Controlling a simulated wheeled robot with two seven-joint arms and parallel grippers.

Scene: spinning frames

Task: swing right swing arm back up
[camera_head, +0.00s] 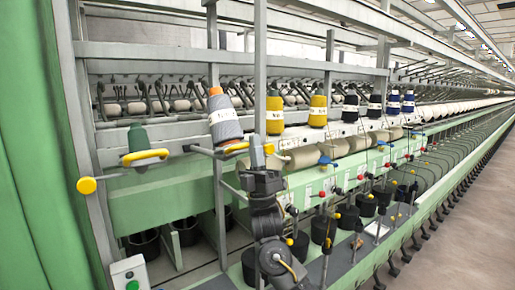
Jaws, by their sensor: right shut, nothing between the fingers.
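The right swing arm (205,151) is a thin grey arm with a yellow part (236,148) at its right end, just below a grey yarn cone with an orange tip (225,122). The left swing arm (114,176) has a yellow ring (146,155) and a yellow knob (86,185), with a dark green cone at the ring. My right gripper (257,150) is dark, shut and empty, pointing up just right of the right swing arm's yellow part. I cannot tell whether they touch. My left gripper is out of view.
Yellow, black and blue yarn cones (275,115) line the frame to the right. Beige rolls (302,157) lie behind my right gripper. A grey upright post (216,190) stands left of it. The floor (460,235) at the right is clear.

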